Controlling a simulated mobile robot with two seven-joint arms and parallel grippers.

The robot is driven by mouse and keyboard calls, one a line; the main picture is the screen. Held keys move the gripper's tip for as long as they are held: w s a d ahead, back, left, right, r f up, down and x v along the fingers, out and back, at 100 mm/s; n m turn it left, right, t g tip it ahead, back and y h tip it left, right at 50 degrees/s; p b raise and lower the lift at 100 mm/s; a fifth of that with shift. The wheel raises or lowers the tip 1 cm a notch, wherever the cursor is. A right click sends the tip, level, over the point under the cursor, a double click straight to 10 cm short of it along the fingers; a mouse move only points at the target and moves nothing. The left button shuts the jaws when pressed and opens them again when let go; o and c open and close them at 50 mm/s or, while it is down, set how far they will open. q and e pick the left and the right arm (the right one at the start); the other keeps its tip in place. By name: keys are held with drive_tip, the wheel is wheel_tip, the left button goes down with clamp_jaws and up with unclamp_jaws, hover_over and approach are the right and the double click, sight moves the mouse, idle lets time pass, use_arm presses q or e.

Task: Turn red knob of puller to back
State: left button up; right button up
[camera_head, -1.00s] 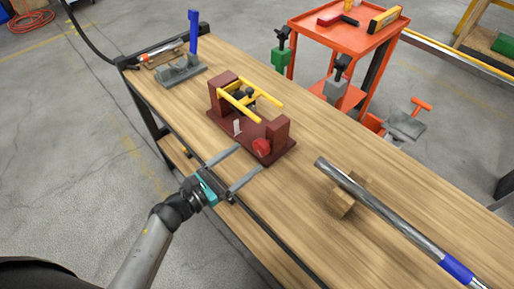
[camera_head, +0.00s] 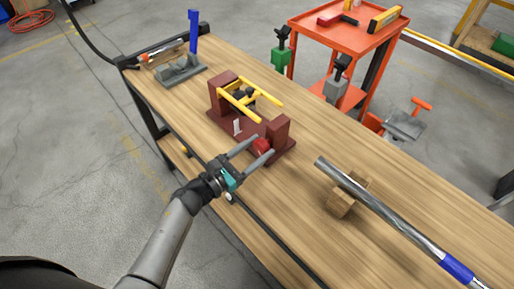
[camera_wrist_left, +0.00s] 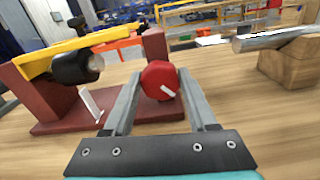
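The puller (camera_head: 222,104) is a dark red stand with yellow bars, on the wooden table. Its red knob (camera_head: 262,146) is on the near side of its right-hand post. In the left wrist view the red knob (camera_wrist_left: 160,80) is faceted, with a white mark slanting to its lower right. My left gripper (camera_head: 262,146) is open, its two fingers reaching toward the knob from the near side. In the left wrist view my left gripper (camera_wrist_left: 155,78) has a finger on each side of the knob; contact cannot be told. My right gripper is not in view.
A metal bar (camera_head: 400,220) with a blue band rests on a wooden block (camera_head: 341,204) to the right. A grey device with a blue lever (camera_head: 193,32) stands at the table's far left. An orange cart (camera_head: 337,35) stands behind. The table (camera_head: 270,215) is clear near its front edge.

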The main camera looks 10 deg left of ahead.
use_arm(q)
drive_tip(key=c, duration=0.8)
drive_tip(key=shift+c, duration=0.2)
drive_tip(key=shift+n, duration=0.3)
